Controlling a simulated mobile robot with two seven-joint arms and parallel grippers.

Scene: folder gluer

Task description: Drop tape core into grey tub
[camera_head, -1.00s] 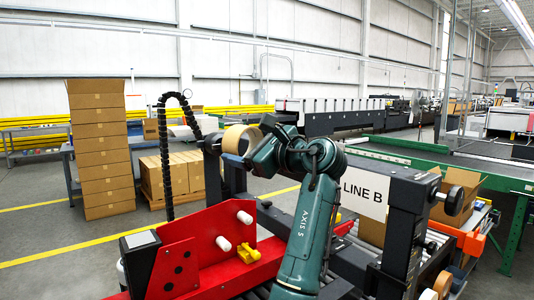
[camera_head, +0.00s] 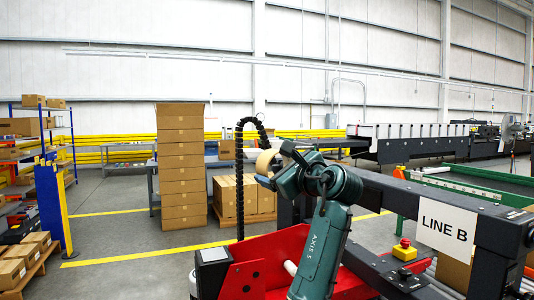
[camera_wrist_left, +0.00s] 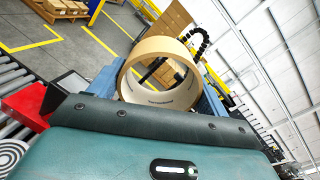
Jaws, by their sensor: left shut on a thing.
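The tape core (camera_head: 265,161) is a tan cardboard ring held up at the end of my left arm. My left gripper (camera_head: 269,172) is shut on it. The tape core (camera_wrist_left: 160,101) also shows in the left wrist view, between the two blue fingers of my left gripper (camera_wrist_left: 162,85); its open hole faces the camera. It is clear of any surface. I cannot make out a grey tub in these frames. My right gripper is not in view.
A tall stack of cartons (camera_head: 182,165) and a carton pallet (camera_head: 228,196) stand behind the core. A shelf rack (camera_head: 50,190) stands at far left. Red machine parts (camera_head: 262,262) and the LINE B frame (camera_head: 446,226) are close in front. Open floor (camera_head: 125,235) lies to the left.

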